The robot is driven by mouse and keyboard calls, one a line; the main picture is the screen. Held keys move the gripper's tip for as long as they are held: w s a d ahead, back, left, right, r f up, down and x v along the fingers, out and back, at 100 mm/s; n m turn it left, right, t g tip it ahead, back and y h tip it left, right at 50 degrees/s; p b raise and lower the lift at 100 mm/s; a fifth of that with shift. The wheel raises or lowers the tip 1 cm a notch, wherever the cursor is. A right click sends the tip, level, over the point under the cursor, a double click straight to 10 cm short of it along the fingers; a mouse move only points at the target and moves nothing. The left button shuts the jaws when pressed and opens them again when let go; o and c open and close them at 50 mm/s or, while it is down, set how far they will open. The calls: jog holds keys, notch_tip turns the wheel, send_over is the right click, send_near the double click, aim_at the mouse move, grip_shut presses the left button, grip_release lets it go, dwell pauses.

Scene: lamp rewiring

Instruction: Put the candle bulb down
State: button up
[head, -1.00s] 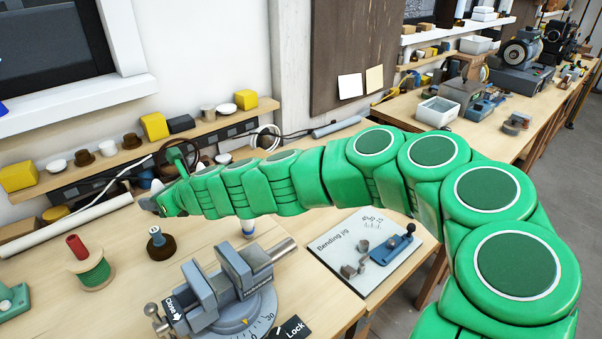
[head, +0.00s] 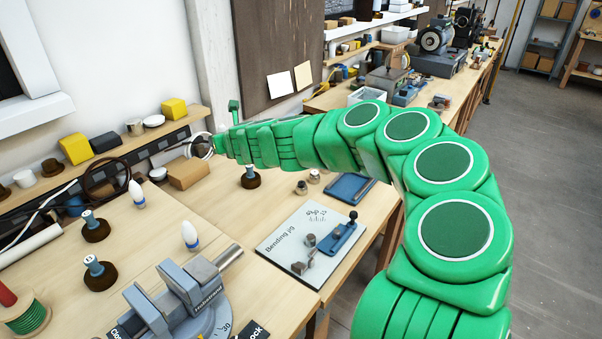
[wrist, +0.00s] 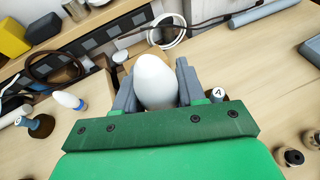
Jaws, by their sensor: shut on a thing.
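My gripper (wrist: 155,76) is shut on a white, egg-shaped candle bulb (wrist: 155,84), between its two grey jaws in the wrist view. The bulb's lower end is hidden behind the green gripper body. The bulb is over the back part of the bench; I cannot tell its height above the wood. In the head view the arm reaches to the back left, and the jaws and held bulb are not visible.
Dark round-based pieces with grey-blue tops stand at left (head: 96,228), front left (head: 98,273) and near the arm (head: 250,178). A cardboard-coloured box (head: 188,173) is by the back rail. The vise (head: 180,300), bending jig board (head: 300,245) and blue tray (head: 350,187) are nearer. Bare wood lies between them.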

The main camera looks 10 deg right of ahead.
jog(key=w+d+r+m+t+h, duration=0.1)
jog(key=w+d+m+h, duration=0.2)
jog(key=d, duration=1)
jog(key=w+h, duration=0.1)
jog(key=w, duration=0.2)
jog(key=shift+w, duration=0.2)
jog(key=w+d+m+h, duration=0.1)
jog(key=d+h, duration=0.1)
jog(key=d, duration=0.2)
jog(key=w+d+m+h, duration=0.1)
jog(key=d+m, duration=0.1)
jog(key=d, duration=0.1)
jog(key=w+d+m+h, duration=0.1)
jog(key=d+m+h, duration=0.1)
jog(key=d, duration=0.2)
jog(key=shift+w+d+f+h, duration=0.1)
jog(key=shift+w+d+h, duration=0.15)
jog(key=shift+d+h, duration=0.1)
jog(key=s+d+f+m+g+h, duration=0.4)
jog(key=s+f+m+g+h, duration=0.25)
jog(key=s+m+h, duration=0.2)
jog(key=shift+m, duration=0.35)
jog(key=shift+w+d+f, duration=0.1)
jog(key=shift+w+f, duration=1.4)
jog(key=shift+w, duration=0.9)
jog(key=shift+w+d+f, duration=0.1)
jog(key=shift+w+f, duration=1.4)
jog(key=shift+w, duration=0.95)
jog(key=shift+w+f, duration=1.5)
jog(key=shift+w, duration=0.9)
